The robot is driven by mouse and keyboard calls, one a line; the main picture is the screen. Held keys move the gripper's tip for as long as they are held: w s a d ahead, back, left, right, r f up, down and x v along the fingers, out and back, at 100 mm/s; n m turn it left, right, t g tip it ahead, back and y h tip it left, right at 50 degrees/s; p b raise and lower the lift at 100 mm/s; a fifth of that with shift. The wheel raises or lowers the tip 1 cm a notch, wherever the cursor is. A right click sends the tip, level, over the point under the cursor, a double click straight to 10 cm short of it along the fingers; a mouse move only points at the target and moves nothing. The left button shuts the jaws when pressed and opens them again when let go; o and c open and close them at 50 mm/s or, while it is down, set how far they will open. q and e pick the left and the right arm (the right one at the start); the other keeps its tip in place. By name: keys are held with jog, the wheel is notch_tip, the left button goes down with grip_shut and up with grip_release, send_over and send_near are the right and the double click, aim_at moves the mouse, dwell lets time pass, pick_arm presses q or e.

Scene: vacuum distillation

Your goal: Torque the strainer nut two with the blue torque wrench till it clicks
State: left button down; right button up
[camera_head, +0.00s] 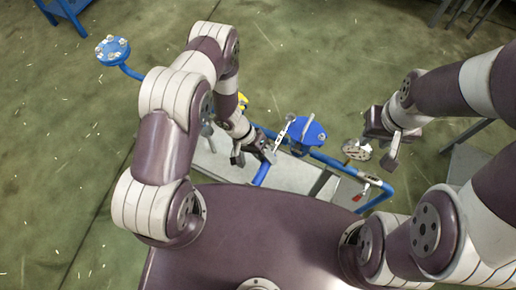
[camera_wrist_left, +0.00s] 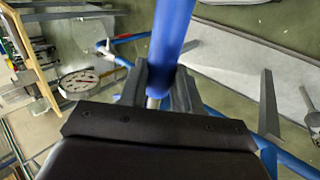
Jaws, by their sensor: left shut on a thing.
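My left gripper (camera_head: 256,158) is low over the blue pipework, near the middle of the head view. It is shut on the blue torque wrench, whose blue handle (camera_wrist_left: 172,35) rises between the fingers (camera_wrist_left: 158,92) in the left wrist view. In the head view the handle (camera_head: 262,173) shows just below the gripper, and a silver shaft (camera_head: 283,133) shows to its upper right, beside the blue strainer body (camera_head: 308,130). Strainer nut two cannot be told apart, and contact with the wrench cannot be seen. My right gripper (camera_head: 378,147) hangs at the right; its finger gap is unclear.
A round metal flange (camera_head: 357,150) lies beside my right gripper; a round holed disc (camera_wrist_left: 78,83) shows in the left wrist view. Blue pipe (camera_head: 350,168) runs over a grey skid base (camera_head: 210,160). A blue flange (camera_head: 113,50) stands far left. Green floor is open beyond.

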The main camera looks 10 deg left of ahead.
pick_arm(q)
jog(key=d+n+t, duration=0.4)
jog(key=d+n, duration=0.2)
jog(key=d, duration=0.4)
jog(key=shift+s+n, duration=0.15)
jog(key=shift+n, duration=0.25)
jog(key=shift+s+a+m+g, duration=0.15)
jog(key=shift+a+m+g, duration=0.15)
jog(key=shift+a+m, duration=0.4)
jog(key=shift+s+a+m+g, duration=0.15)
jog(key=shift+a+m+g, duration=0.2)
jog(key=shift+a, duration=0.55)
jog(key=shift+a+m+g, duration=0.65)
jog(key=shift+a+m, duration=0.4)
jog(key=shift+a, duration=0.5)
